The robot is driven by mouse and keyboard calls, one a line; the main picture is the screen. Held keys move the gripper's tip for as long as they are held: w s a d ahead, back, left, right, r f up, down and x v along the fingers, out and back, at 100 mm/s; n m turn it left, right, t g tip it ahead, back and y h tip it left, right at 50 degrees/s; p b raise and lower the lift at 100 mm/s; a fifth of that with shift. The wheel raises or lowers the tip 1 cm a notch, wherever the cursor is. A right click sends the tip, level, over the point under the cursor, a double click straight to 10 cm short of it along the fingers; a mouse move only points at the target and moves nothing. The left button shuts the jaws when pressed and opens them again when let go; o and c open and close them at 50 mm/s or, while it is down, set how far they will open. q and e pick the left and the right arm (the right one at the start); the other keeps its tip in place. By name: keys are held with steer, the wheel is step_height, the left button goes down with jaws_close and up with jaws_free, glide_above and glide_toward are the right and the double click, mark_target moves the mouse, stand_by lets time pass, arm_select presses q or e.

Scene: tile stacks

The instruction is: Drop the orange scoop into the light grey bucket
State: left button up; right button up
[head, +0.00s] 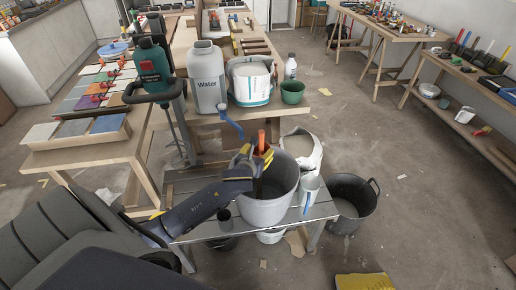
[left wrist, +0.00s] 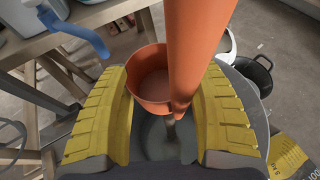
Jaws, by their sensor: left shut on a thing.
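The orange scoop (head: 261,139) is in my left gripper (head: 247,162), its handle pointing up. In the left wrist view, the scoop's round cup (left wrist: 152,82) and thick handle (left wrist: 196,45) show between the yellow fingers of the left gripper (left wrist: 165,112). The gripper is shut on the scoop. The light grey bucket (head: 265,212) stands on the low grey bench, and the gripper is over its left rim. In the left wrist view, the bucket's inside (left wrist: 155,140) shows below the scoop. My right gripper is not in view.
A black tub (head: 352,205) is on the floor to the right. A blue curved piece (head: 231,121) rises behind the gripper. A water canister (head: 207,80) and a green pot (head: 292,92) stand behind.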

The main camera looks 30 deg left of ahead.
arm_select(q)
steer(key=shift+f, duration=1.25)
steer(key=o, duration=1.4)
steer(key=shift+o, duration=0.2)
steer(key=shift+s, duration=0.1)
steer(key=v, duration=1.1)
steer(key=shift+s+r, duration=0.2)
steer(key=shift+s, duration=0.15)
steer(key=shift+d, duration=0.1)
